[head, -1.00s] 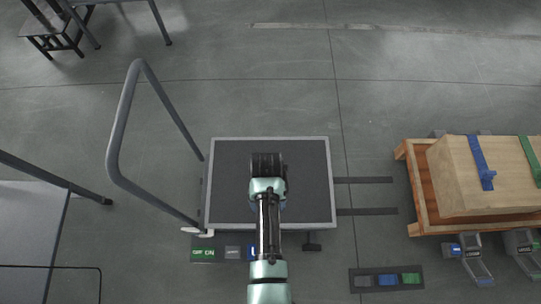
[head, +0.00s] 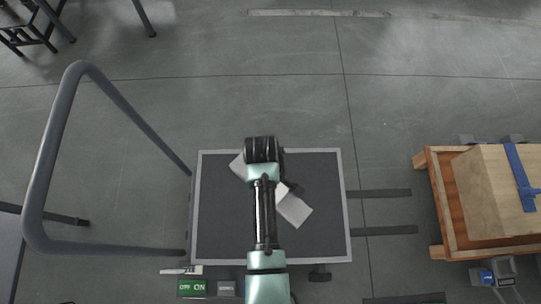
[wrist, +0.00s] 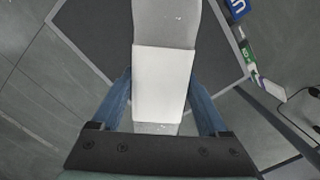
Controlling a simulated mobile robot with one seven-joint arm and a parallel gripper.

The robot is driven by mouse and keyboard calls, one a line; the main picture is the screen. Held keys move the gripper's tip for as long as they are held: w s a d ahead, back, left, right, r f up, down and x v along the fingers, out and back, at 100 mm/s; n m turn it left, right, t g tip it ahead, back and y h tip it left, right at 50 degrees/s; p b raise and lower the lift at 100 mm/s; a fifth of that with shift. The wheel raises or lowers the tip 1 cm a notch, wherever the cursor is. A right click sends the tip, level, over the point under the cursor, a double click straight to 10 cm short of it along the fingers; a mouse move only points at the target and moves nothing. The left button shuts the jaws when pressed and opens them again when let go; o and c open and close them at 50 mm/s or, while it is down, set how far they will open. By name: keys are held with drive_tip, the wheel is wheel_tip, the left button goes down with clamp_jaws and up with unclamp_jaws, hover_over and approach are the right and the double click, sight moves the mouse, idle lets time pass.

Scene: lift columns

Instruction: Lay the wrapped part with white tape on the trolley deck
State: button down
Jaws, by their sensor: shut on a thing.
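The wrapped part (head: 294,209) is a grey, long piece with a wide white tape band (wrist: 162,84) around its middle. In the head view it lies diagonally over the trolley deck (head: 220,228), partly hidden by my arm. In the wrist view my gripper (wrist: 161,80) is shut on it, with one blue finger on each side at the tape band. The dark deck with a pale rim is below the part. I cannot tell whether the part touches the deck.
The trolley's grey tubular handle (head: 60,125) rises on the left. A wooden crate (head: 490,190) on a timber pallet stands at right. Open floor (head: 400,110) lies behind the trolley.

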drive_tip(key=f+n+b, duration=0.3)
drive_tip(key=f+b, duration=0.3)
drive_tip(key=f, duration=0.1)
drive_tip(key=w+f+n+b, duration=0.1)
drive_tip(key=f+n+b, duration=0.1)
drive_tip(key=f+b, duration=0.4)
drive_tip(key=f+n+b, duration=0.3)
drive_tip(key=f+b, duration=0.3)
drive_tip(key=f, duration=0.3)
drive_tip(key=shift+w+f+n+t+h, duration=0.15)
drive_tip(key=shift+f+n+t+h, duration=0.05)
drive_tip(key=shift+n+t+h, duration=0.1)
unclamp_jaws()
drive_tip(key=shift+f+b, duration=0.15)
drive_tip(key=shift+b, duration=0.15)
wheel_tip(320, 180, up, 12)
drive_tip(key=a+p, duration=0.1)
drive_tip(key=p, duration=0.5)
drive_tip(key=shift+a, duration=0.2)
